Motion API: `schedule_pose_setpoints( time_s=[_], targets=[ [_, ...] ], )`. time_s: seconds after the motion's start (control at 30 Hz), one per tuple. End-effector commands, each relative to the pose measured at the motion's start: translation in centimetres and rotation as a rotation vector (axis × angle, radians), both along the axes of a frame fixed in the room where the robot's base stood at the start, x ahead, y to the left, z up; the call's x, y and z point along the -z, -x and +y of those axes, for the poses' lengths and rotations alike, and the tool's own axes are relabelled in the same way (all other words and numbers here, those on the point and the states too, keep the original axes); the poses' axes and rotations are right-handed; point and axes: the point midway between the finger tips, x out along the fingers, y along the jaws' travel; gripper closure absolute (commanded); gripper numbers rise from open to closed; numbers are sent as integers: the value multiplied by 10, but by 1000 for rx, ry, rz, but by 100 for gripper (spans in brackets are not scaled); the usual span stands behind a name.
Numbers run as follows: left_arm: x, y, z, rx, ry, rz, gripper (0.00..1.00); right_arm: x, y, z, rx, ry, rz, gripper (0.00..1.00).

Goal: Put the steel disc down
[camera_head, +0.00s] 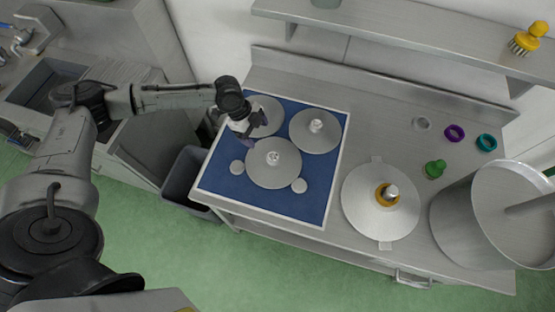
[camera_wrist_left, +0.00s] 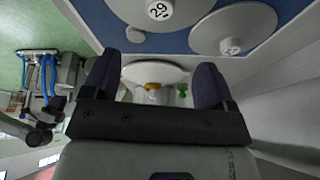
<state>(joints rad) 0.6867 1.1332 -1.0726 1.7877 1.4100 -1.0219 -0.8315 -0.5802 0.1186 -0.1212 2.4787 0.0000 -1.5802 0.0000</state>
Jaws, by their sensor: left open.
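Three steel discs with knobs lie on a blue mat (camera_head: 230,188): a front disc (camera_head: 262,176), a back right disc (camera_head: 328,142), and a back left disc (camera_head: 268,103) partly hidden by my left gripper. A larger disc (camera_head: 365,215) with a yellow ring around its knob lies on the steel table to the right. My left gripper (camera_head: 250,140) is open and empty over the mat's left part, beside the front disc. In the left wrist view its fingers (camera_wrist_left: 165,85) stand apart. A disc marked 29 (camera_wrist_left: 190,8) shows there too. My right gripper is out of view.
A large steel pot (camera_head: 460,230) stands at the right end of the table (camera_head: 385,115). A green knobbed piece (camera_head: 435,169), a purple ring (camera_head: 454,132) and a teal ring (camera_head: 486,142) lie behind it. A shelf (camera_head: 400,40) overhangs the back. A grey bin (camera_head: 185,180) stands left.

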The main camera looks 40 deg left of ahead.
Motion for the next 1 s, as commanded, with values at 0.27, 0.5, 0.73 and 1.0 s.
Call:
schedule_pose_setpoints(
  time_s=[0.27, 0.5, 0.73, 1.0],
  targets=[
    [8, -3, -5, -155, 29, 50, 21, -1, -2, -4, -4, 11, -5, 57],
    [45, -9, -19, -159, 28, 51, 21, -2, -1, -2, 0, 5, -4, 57],
    [72, -13, -29, -159, 27, 50, 21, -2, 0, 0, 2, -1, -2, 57],
    [84, -14, -33, -158, 26, 49, 21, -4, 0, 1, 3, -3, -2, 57]
  ],
)
